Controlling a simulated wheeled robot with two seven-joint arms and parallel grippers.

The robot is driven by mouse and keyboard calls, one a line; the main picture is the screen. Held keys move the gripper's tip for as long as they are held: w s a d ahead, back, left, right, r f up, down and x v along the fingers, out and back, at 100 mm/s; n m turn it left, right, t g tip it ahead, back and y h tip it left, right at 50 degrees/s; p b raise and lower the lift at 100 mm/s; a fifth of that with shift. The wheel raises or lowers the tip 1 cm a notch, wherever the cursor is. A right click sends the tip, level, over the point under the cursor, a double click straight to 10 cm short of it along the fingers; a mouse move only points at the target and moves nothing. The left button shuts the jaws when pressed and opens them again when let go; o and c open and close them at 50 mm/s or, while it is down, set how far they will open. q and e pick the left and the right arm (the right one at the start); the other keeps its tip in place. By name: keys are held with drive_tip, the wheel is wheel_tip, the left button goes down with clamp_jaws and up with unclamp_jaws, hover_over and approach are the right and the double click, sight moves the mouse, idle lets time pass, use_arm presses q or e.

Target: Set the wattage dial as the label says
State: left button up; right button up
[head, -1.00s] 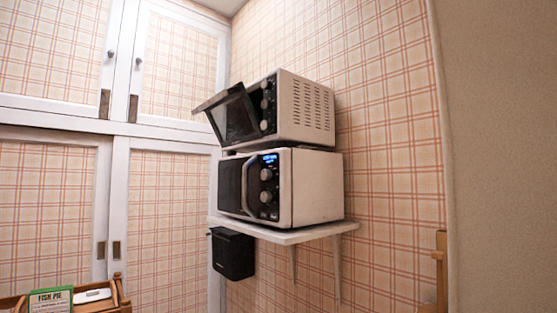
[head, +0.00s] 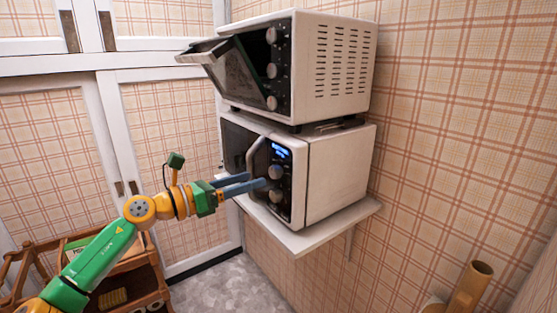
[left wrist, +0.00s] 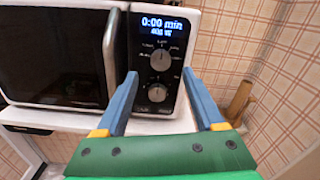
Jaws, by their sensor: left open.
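The white microwave (head: 335,175) stands on a wall shelf, its door shut. Its black panel has a lit display (left wrist: 163,27) reading 0:00 min, with a wattage line below too small to read surely. Under it are an upper dial (left wrist: 161,60) and a lower dial (left wrist: 157,92); I cannot read their markings. My left gripper (head: 256,180) is open and empty in front of the panel. In the left wrist view its fingers (left wrist: 159,80) spread to either side of the dials. The fish pie box (head: 78,246) is partly hidden by my left arm; its label is unreadable. My right gripper is not in view.
A toaster oven (head: 340,65) with its door hanging open sits above the microwave. The shelf (head: 325,232) projects below. A wooden cart (head: 150,285) stands at lower left. A wooden post (head: 470,288) is at lower right.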

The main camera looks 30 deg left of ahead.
sight(272, 173)
use_arm(q)
drive_tip(key=shift+w+d+r+p, duration=0.3)
drive_tip(key=shift+w+p, duration=0.15)
drive_tip(key=shift+p, duration=0.15)
drive_tip(key=shift+w+d+r+p, duration=0.2)
drive_tip(key=shift+w+r+p, duration=0.15)
drive_tip(key=shift+p, duration=0.2)
drive_tip(key=w, duration=0.1)
drive_tip(key=w+f+p, duration=0.1)
drive_tip(key=w+d, duration=0.1)
drive_tip(key=shift+w+d+f, duration=0.1)
drive_tip(key=shift+w+f, duration=0.05)
drive_tip(key=shift+w, duration=0.15)
drive_tip(key=shift+s, duration=0.1)
drive_tip(key=shift+c, duration=0.7)
clamp_jaws()
